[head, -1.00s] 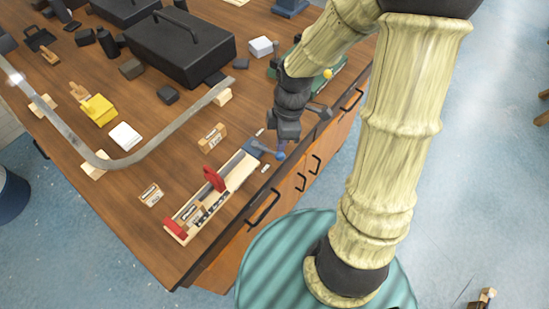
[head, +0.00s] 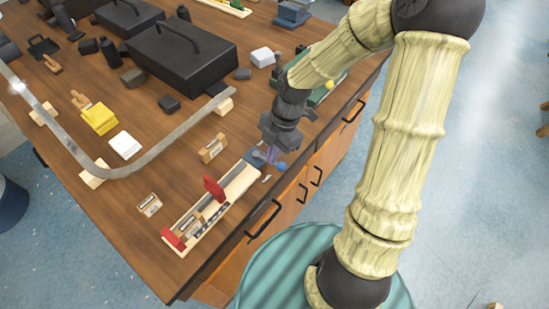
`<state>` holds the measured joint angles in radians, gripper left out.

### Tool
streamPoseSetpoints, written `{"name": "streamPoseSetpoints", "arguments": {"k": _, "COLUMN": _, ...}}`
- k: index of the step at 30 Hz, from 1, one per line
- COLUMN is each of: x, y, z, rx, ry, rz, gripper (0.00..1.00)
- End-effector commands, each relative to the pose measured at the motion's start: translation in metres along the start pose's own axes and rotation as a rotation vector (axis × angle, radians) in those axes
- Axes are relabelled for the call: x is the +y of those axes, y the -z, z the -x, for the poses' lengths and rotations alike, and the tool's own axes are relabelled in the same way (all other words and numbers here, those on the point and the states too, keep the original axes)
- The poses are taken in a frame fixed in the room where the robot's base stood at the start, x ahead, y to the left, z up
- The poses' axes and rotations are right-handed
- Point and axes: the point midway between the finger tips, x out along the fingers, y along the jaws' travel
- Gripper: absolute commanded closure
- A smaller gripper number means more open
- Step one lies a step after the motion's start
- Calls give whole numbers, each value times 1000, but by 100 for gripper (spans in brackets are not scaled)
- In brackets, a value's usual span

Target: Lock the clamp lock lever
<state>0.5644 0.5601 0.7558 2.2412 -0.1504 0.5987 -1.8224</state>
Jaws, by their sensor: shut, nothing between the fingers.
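The clamp fixture is a long wooden base (head: 238,187) near the table's front edge. It carries an upright red handle (head: 214,188) and a red block (head: 173,239) at its near left end. At its far right end is a small blue-grey part (head: 256,158) with a blue ball knob (head: 281,167) beside it, which looks like the lock lever. My gripper (head: 271,153) points down over this end, close to the knob. It is shut and empty. Its fingertips are small and partly merge with the blue parts, so I cannot tell whether they touch.
A curved metal strip (head: 150,150) on wooden blocks lies behind the fixture. A black toolbox (head: 183,62), yellow block (head: 100,118) and white block (head: 125,145) stand farther back. Small labelled blocks (head: 213,148) lie near the fixture. Drawer handles (head: 263,218) project from the table front.

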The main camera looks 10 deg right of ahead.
Motion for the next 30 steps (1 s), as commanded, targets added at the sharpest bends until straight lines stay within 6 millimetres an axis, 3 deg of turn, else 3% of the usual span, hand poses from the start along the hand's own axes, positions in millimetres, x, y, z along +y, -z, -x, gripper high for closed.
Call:
{"name": "streamPoseSetpoints", "arguments": {"k": 9, "x": -1, "y": 2, "z": -50, "rx": 3, "ry": 5, "rz": 3, "gripper": 100}}
{"name": "streamPoseSetpoints", "arguments": {"k": 19, "x": -1, "y": 1, "z": -93, "rx": 1, "ry": 4, "rz": 2, "gripper": 100}}
{"name": "streamPoseSetpoints", "arguments": {"k": 30, "x": 0, "y": -32, "z": -72, "rx": 0, "ry": 0, "rz": -2, "gripper": 100}}
